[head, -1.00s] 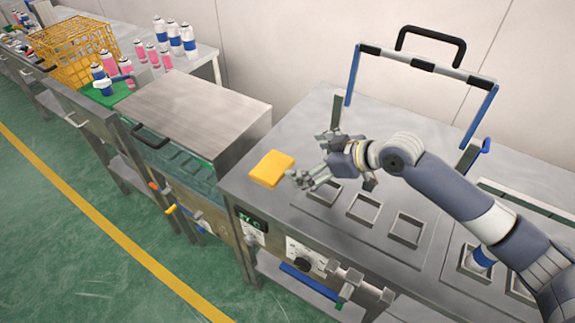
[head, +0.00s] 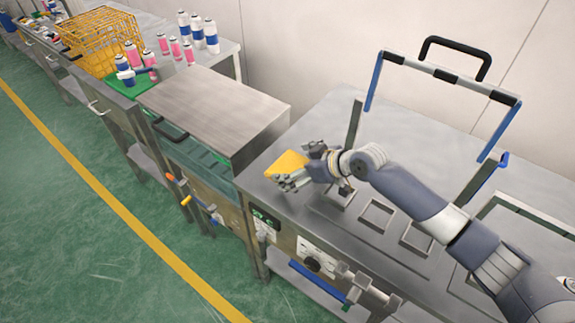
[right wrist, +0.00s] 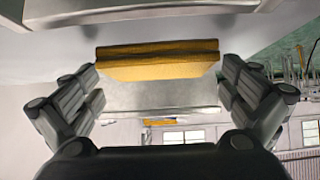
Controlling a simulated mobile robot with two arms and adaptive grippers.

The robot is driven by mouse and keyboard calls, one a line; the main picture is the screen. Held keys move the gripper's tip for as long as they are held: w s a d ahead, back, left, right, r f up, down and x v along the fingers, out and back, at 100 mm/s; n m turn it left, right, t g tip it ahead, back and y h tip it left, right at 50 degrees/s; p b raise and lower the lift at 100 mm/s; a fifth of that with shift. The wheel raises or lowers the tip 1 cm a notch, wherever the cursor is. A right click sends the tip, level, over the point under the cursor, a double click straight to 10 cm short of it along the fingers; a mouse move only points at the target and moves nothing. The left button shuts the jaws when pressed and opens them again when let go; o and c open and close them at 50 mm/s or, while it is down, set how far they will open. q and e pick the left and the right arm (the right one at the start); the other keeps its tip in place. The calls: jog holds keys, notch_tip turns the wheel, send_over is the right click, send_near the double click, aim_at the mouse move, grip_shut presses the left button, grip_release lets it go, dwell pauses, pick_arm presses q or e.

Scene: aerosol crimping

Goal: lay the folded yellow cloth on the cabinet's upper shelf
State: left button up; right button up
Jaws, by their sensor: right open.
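The folded yellow cloth (head: 286,163) lies flat on the metal bench top, near its left edge. My right gripper (head: 294,168) is open at the cloth, and its fingers partly cover the cloth's right side in the head view. In the right wrist view the cloth (right wrist: 158,60) sits between the two spread fingers of the gripper (right wrist: 160,90), with a gap to each finger. No cabinet or upper shelf can be made out for sure. My left gripper is not in view.
A metal box with a black handle (head: 215,103) stands left of the bench. A blue-and-black frame (head: 440,75) rises behind my right arm. Square metal frames (head: 377,213) lie on the bench. A yellow wire basket (head: 100,40) and several cans (head: 196,35) stand at the back left.

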jog(key=shift+w+a+f, duration=0.25)
jog(key=shift+w+f, duration=0.05)
jog(key=shift+f, duration=0.05)
jog(key=c, duration=0.8)
